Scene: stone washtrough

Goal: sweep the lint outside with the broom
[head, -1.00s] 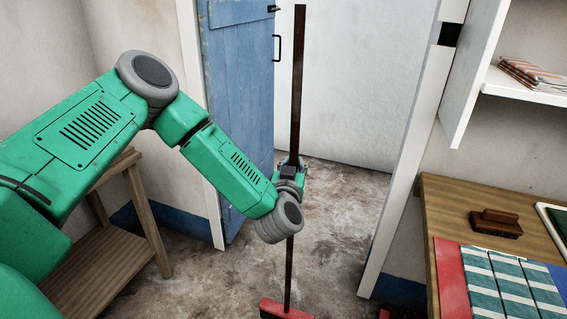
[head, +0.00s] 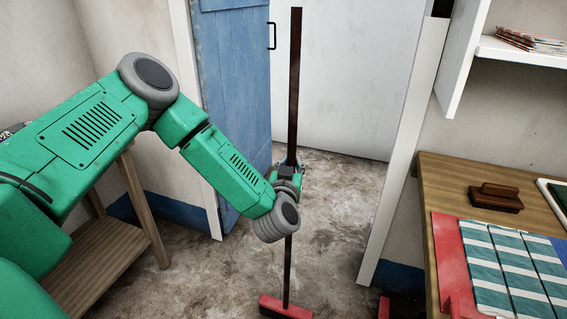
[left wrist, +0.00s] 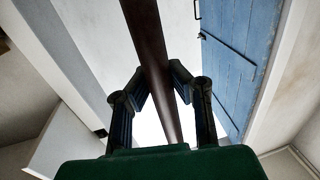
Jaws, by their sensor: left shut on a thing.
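The broom has a long dark handle (head: 294,90) and a red head (head: 285,307) at the bottom of the head view, close to the floor. The broom stands nearly upright. My left gripper (head: 289,172) is shut on the handle around its middle. In the left wrist view the fingers (left wrist: 160,90) close around the dark handle (left wrist: 148,35). I cannot make out any lint on the stained floor. My right gripper is not in view.
A blue door (head: 236,110) stands open at a doorway, with a white wall beyond. A wooden stand (head: 150,215) is at left. At right a wooden table (head: 450,180) holds a brush (head: 496,197) and striped cloths (head: 500,265). Bare floor (head: 335,215) lies between.

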